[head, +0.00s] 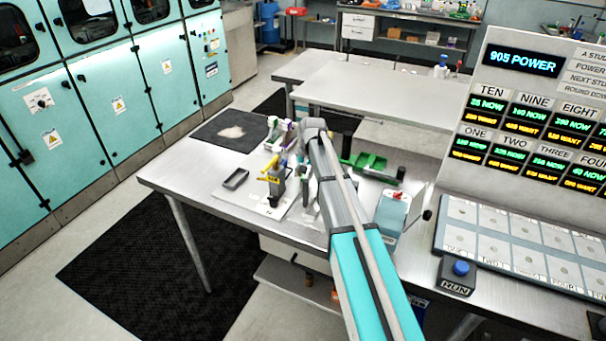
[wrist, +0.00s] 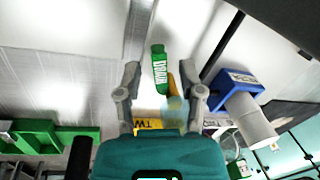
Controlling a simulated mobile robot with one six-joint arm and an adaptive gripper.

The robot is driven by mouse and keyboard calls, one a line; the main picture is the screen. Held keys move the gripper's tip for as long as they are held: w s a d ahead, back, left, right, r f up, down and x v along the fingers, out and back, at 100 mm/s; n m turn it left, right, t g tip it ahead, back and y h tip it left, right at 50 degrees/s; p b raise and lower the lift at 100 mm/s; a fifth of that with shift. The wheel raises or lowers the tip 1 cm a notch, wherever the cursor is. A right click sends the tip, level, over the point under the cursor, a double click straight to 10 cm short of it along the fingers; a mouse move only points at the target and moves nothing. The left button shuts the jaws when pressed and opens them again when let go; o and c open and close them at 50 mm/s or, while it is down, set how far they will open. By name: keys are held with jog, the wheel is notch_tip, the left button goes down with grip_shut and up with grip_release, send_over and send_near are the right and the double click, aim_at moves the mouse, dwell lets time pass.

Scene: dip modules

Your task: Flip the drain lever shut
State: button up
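In the wrist view my gripper (wrist: 160,72) is open, with one finger on each side of a green lever handle (wrist: 159,68). White lettering runs along the handle, apparently DRAIN. Gaps show between the handle and both fingers. The handle points up in the picture, leaning slightly left. Just below it are a yellow-orange part (wrist: 172,88) and a pale bluish clear piece. A yellow label (wrist: 155,124) lies partly hidden behind my gripper body. In the head view a stand with a yellow top (head: 272,177) is on the bench; my arm hides things behind it, and the green handle is not clearly visible.
In the wrist view a blue block (wrist: 228,88) with a white cylinder is close to the right finger. A green tray (wrist: 40,137) is at left. In the head view, a small dark tray (head: 236,178) and a black mat (head: 205,133) with pale powder share the steel bench.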

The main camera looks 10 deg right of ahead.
jog(key=shift+d+n, duration=0.1)
jog(key=shift+n, duration=0.3)
